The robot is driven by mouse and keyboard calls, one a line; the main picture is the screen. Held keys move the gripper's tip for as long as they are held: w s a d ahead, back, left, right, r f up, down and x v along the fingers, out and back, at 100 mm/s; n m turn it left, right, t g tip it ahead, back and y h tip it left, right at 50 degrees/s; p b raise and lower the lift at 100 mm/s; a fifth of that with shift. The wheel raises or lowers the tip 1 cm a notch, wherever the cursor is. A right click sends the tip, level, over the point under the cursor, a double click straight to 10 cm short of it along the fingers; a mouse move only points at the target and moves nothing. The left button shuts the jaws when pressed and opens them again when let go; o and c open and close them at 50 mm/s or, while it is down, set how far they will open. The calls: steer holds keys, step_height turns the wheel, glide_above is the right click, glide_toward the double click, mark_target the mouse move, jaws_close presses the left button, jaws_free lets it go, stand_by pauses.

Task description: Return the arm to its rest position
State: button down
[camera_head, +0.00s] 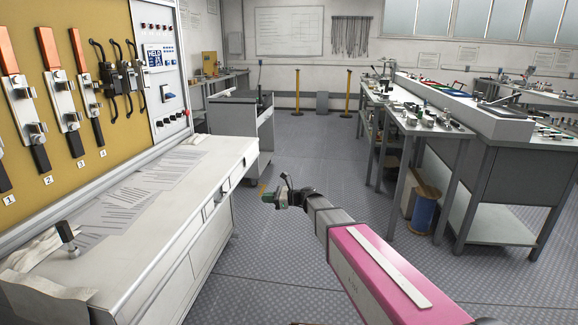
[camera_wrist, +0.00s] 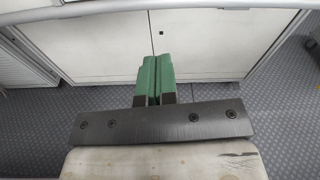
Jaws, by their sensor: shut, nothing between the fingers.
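My gripper (camera_head: 268,197) is at the end of my pink arm, out over the floor to the right of the white workbench in the head view. In the wrist view its two green fingers (camera_wrist: 155,78) are together, with nothing between them. Behind them in that view are the white cabinet doors (camera_wrist: 215,45) and the patterned floor. The gripper is apart from the bench and touches nothing that I can see.
The white bench (camera_head: 215,160) with papers (camera_head: 150,190) and a small handled tool (camera_head: 67,235) lies left, below a yellow fuse panel (camera_head: 60,90). A grey cabinet (camera_head: 243,140) stands ahead. Cluttered worktables (camera_head: 440,140) stand right. The floor (camera_head: 315,155) between is clear.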

steer(key=s+d+f+n+h, duration=0.4)
steer(key=s+d, duration=0.3)
steer(key=d, duration=0.5)
steer(key=s+d+f+n+h, duration=0.5)
steer(key=s+d+n+h, duration=0.2)
steer(key=d, duration=0.5)
steer(key=s+d+f+n+g+h, duration=0.1)
steer(key=s+d+f+n+h, duration=0.4)
steer(key=d, duration=0.8)
steer(key=s+n, duration=0.1)
steer(key=s, duration=0.2)
steer(key=shift+h, duration=0.4)
steer(key=shift+s+d, duration=0.1)
